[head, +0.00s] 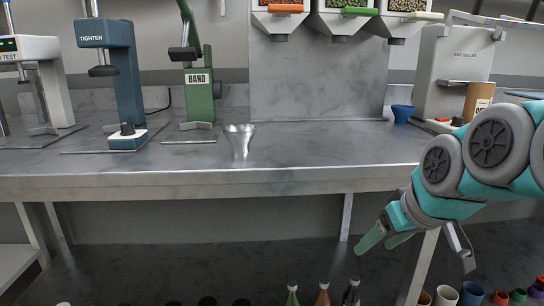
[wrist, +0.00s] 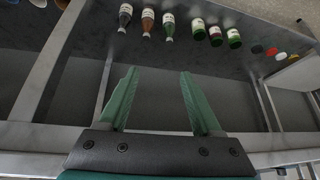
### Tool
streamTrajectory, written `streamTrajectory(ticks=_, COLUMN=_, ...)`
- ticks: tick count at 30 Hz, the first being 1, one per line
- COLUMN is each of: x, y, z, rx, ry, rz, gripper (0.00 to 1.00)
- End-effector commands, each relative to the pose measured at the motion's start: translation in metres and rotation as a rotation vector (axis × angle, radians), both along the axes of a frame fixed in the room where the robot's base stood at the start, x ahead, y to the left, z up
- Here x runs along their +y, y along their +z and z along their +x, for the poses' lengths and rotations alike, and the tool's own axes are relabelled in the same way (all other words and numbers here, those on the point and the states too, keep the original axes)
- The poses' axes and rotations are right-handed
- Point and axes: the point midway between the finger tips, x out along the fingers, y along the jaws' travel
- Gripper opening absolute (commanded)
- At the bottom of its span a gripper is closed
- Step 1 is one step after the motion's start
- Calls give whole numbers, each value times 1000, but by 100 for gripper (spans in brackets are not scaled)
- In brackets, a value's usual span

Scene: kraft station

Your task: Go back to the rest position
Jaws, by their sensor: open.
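My gripper (head: 380,240) hangs in front of the bench's front edge at the right of the head view, below the level of the worktop. In the wrist view its two green fingers (wrist: 158,100) stand wide apart with nothing between them, so it is open and empty. The arm comes in from the right edge of the head view. No object touches the fingers.
The grey worktop (head: 290,150) carries a silver funnel (head: 240,140), a blue tightening press (head: 122,70), a green banding press (head: 199,90) and a bag sealer (head: 452,70). Dispensers (head: 342,15) hang above. Bottles (head: 322,294) and cups (head: 446,295) stand low in front.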

Motion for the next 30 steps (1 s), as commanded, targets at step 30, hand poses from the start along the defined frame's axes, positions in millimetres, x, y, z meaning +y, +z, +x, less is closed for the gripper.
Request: streamTrajectory(ticks=30, x=38, y=-198, z=-217, rx=694, ry=-218, rz=-130, gripper=66)
